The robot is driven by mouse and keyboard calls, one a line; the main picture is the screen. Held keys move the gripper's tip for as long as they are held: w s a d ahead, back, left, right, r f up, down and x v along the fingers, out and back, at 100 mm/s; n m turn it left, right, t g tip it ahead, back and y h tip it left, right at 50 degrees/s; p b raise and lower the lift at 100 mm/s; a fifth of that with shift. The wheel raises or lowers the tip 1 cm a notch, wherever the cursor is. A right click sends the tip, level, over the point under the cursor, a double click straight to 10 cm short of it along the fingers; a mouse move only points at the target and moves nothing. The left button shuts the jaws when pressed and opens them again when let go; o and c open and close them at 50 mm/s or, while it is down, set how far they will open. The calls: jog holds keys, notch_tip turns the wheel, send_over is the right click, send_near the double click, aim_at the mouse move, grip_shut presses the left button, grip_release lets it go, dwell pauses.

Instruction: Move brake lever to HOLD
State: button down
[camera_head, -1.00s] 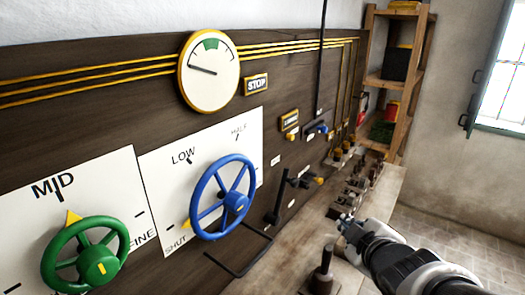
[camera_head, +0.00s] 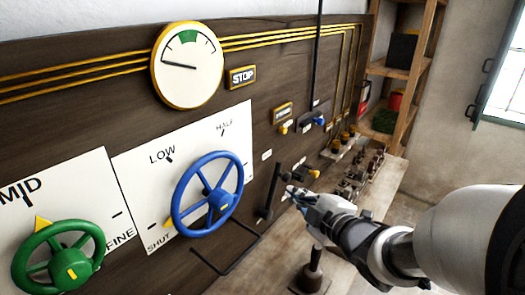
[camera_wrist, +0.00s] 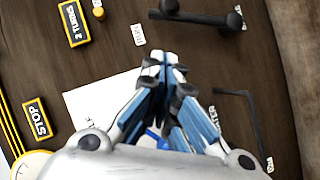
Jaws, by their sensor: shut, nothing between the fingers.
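A black lever (camera_head: 269,194), which looks like the brake lever, stands upright on the dark panel right of the blue wheel. It also shows as a black bar (camera_wrist: 195,17) at the top of the wrist view. A small white tag reading RUN (camera_wrist: 138,34) is close to its left end; I cannot read a HOLD tag. My gripper (camera_head: 291,192) is shut and empty, just right of the lever in the head view. In the wrist view its fingertips (camera_wrist: 165,62) are together, apart from the bar in the picture. Depth between gripper and lever is unclear.
The blue wheel (camera_head: 208,194) and a bent black rod (camera_head: 228,266) are left of my gripper. A dark knobbed lever (camera_head: 313,272) stands on the bench below. A yellow-tipped black lever (camera_head: 308,174) and several small bench parts (camera_head: 362,173) are beyond.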

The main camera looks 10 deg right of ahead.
jog(key=d+f+b+x, duration=0.1)
jog(key=d+b+x, duration=0.1)
jog(key=x, duration=1)
jog(key=shift+w+d+f, duration=0.2)
jog(key=shift+w+f, duration=0.05)
jog(key=shift+w, duration=0.1)
jog(key=shift+d, duration=0.1)
jog(key=shift+w+d+m+g+p, duration=0.3)
jog(key=shift+w+p, duration=0.05)
jog(key=shift+p, duration=0.45)
